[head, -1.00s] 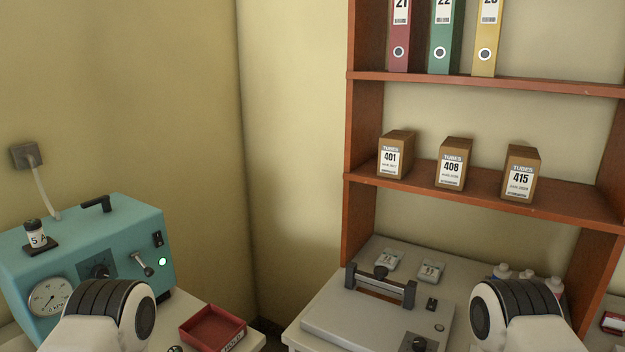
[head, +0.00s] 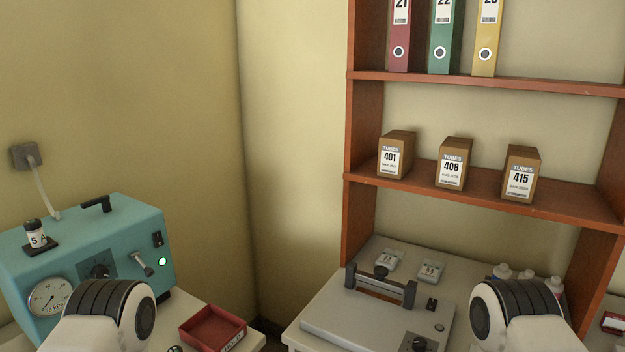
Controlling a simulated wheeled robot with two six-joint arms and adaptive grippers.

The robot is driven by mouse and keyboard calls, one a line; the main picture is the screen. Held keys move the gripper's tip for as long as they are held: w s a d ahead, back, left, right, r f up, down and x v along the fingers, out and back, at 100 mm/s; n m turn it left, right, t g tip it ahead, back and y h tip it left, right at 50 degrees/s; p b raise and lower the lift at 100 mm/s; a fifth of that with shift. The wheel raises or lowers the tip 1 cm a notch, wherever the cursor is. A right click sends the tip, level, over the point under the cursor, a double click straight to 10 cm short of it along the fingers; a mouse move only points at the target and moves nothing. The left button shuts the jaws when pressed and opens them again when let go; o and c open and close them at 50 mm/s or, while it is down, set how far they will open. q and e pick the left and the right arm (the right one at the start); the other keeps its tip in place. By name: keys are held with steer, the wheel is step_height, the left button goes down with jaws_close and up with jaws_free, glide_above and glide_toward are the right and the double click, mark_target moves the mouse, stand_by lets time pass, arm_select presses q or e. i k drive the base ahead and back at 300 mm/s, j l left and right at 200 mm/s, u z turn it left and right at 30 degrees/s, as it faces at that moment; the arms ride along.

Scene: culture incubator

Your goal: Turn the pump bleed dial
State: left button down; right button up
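The teal pump (head: 115,228) stands on a bench at the left. Its front has a round gauge (head: 49,298), a black dial on a dark square plate (head: 97,268), a metal lever (head: 142,263), a black switch (head: 157,239) and a lit green lamp (head: 162,261). My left arm stands in front of the pump's lower front and partly covers it, just below the dial. My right arm is at the lower right, in front of the other bench. Neither gripper's fingers show in the head view.
A red tray (head: 213,328) lies on the bench right of the pump. A small bottle (head: 36,234) stands on the pump. A grey lidded device (head: 375,318) sits on the right bench. The shelf (head: 435,188) behind holds boxes and binders. A wall socket (head: 26,155) feeds the pump's cable.

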mark_target(100, 271)
steer(key=u, duration=1.35)
